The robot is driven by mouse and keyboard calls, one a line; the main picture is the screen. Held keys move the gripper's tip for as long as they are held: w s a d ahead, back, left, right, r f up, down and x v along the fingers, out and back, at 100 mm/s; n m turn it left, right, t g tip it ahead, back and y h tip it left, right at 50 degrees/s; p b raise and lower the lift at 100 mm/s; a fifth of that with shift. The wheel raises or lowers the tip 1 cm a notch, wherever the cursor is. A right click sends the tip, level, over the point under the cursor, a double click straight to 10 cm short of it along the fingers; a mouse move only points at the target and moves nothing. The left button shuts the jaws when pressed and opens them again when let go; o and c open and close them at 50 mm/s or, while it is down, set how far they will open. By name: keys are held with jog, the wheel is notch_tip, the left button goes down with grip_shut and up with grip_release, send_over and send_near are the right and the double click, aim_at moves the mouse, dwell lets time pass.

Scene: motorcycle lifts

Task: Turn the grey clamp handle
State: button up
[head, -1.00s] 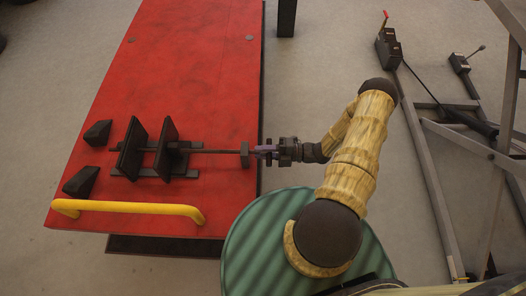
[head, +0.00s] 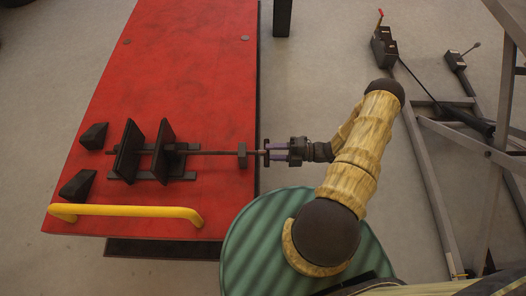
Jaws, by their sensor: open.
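The clamp (head: 165,150) is dark, with two upright jaw plates, and stands on the red lift table. Its thin screw rod (head: 212,152) runs right through an end block (head: 243,156) near the table's right edge. The small grey handle (head: 262,152) is at the rod's right end, just past the block. My gripper (head: 268,152) points left at the handle, level with the rod.
The red table (head: 190,70) has a yellow bar (head: 125,211) along its front and two dark wedges (head: 77,186) at left. A green ribbed round surface (head: 255,235) lies below my arm. A grey metal frame (head: 430,190) stands at right. The table's far part is clear.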

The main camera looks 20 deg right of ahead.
jog(key=v, duration=1.3)
jog(key=shift+b, duration=0.35)
jog(key=shift+s+a+r, duration=0.1)
